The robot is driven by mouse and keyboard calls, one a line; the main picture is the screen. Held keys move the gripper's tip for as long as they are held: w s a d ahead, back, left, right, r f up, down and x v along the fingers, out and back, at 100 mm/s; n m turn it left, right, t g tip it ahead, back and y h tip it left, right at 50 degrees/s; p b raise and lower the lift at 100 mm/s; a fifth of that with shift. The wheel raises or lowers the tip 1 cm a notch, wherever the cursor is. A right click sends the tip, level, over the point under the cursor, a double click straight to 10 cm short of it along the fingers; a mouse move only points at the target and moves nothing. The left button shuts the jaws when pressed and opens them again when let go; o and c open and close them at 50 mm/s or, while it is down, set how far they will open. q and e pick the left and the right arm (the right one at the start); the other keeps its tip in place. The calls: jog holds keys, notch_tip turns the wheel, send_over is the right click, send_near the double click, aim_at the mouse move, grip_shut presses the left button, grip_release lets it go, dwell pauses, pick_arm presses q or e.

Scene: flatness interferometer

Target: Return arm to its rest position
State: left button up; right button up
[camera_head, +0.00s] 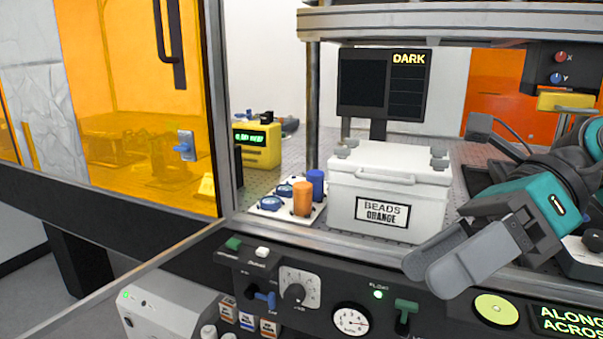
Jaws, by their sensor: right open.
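My right arm comes in from the right edge. Its teal and grey right gripper (428,272) is open, with its two grey fingers pointing left and down over the black front control panel (225,255). No thing shows between the fingers. The fingers overlap the lower right of the white box labelled "BEADS ORANGE" (340,190) in the picture; whether they touch it I cannot tell. My left gripper is not in view.
A dark screen (370,85) stands behind the box. Orange and blue cylinders (303,199) stand left of it, near a yellow meter (256,147). The panel carries a dial gauge (351,320), a green T-handle (406,306) and several knobs. An orange-glazed door (130,110) stands at left.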

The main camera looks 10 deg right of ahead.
jog(key=w+a+f+m+t+y, duration=0.2)
jog(key=w+a+m+t+y, duration=0.4)
jog(key=m+y, duration=0.45)
jog(key=w+d+f+m+t+h, duration=0.3)
jog(key=f+m+t+h, duration=0.5)
jog(key=m, duration=0.5)
jog(key=w+d+f+m+t+h, duration=0.2)
jog(key=w+f+m+t+h, duration=0.4)
jog(key=f+m, duration=0.5)
pick_arm(q)
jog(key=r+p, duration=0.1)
jog(key=p, duration=0.1)
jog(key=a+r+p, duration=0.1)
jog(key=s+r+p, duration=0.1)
jog(key=p, duration=0.1)
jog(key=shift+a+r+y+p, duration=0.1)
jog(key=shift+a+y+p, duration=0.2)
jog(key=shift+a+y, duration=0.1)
pick_arm(e)
jog(key=s+d+f+m+g+h, duration=0.1)
jog(key=s+f+m+g+h, duration=0.6)
jog(key=s+f, duration=0.8)
notch_tip(320, 180, down, 3)
jog(key=m+g, duration=0.1)
jog(key=m, duration=0.2)
jog(key=shift+s+d+m, duration=0.25)
jog(key=shift+s+m, duration=0.1)
jog(key=shift+s, duration=0.05)
